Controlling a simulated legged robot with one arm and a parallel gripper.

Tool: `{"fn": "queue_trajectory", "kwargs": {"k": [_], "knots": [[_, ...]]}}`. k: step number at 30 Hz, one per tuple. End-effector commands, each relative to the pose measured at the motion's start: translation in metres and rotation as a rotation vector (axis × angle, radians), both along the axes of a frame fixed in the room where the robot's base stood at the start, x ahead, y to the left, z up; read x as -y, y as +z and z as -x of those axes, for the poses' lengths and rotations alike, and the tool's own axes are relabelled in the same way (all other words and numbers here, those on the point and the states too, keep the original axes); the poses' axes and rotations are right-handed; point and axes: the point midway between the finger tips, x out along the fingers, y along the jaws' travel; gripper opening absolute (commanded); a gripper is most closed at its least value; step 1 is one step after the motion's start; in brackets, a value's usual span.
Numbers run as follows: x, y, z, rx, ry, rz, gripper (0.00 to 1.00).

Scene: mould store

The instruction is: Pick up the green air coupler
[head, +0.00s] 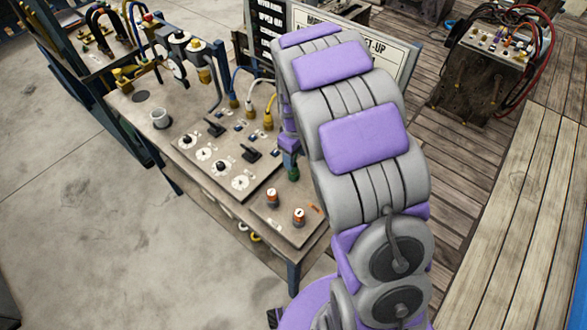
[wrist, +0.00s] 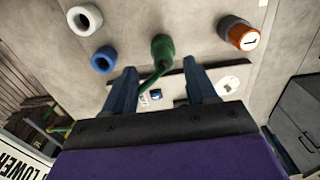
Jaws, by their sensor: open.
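The green air coupler (wrist: 162,47) stands on the grey bench top in the wrist view, with a green hose running from it toward my gripper. My gripper (wrist: 155,80) is open, its two blue-grey fingers spread on either side of the hose. The coupler lies just beyond the fingertips, roughly midway between them, and is not held. In the head view the coupler (head: 293,174) shows small beside my purple and grey arm, just below my gripper (head: 290,158), whose fingers are partly hidden there.
A blue ring-shaped coupler (wrist: 103,60) and a white one (wrist: 84,19) stand left of the green coupler. An orange knob (wrist: 239,34) stands to its right. The bench (head: 240,205) carries a panel of dials and switches, with another orange knob (head: 299,216) near its front edge.

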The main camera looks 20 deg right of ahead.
Motion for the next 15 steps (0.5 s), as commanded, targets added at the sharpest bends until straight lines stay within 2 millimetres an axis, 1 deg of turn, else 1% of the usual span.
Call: {"fn": "queue_trajectory", "kwargs": {"k": [4,10,12,15], "knots": [[-0.005,-0.014,-0.001,-0.004,0.001,0.005,0.57],[-0.009,-0.043,-0.003,-0.002,0.001,0.008,0.57],[-0.008,-0.049,-0.003,-0.001,0.001,0.008,0.57],[-0.006,-0.050,-0.003,0.001,0.000,0.004,0.57]]}}
